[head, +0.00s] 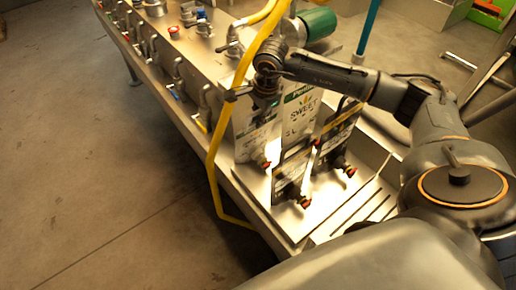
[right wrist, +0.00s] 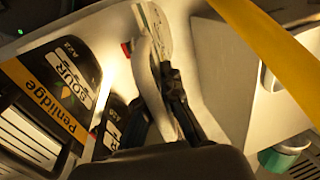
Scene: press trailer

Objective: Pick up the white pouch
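A white pouch (head: 298,118) with a "SWEET" label stands upright on the metal trailer deck. A second pale pouch (head: 252,140) stands left of it, partly covered by my right arm. My right gripper (head: 262,93) is just above this pale pouch's top. In the right wrist view, a thin white pouch edge (right wrist: 152,28) runs between the dark fingers of my right gripper (right wrist: 166,88). I cannot tell whether the fingers press on it. My left gripper is not in view.
Dark pouches (head: 291,172) with red-capped spouts stand in front; one labelled "SOUR" (right wrist: 72,78) shows in the wrist view. A yellow hose (head: 212,165) hangs along the trailer's left edge. Valves (head: 152,50) and a green cylinder (head: 318,24) are behind. Slotted deck (head: 345,215) is clear.

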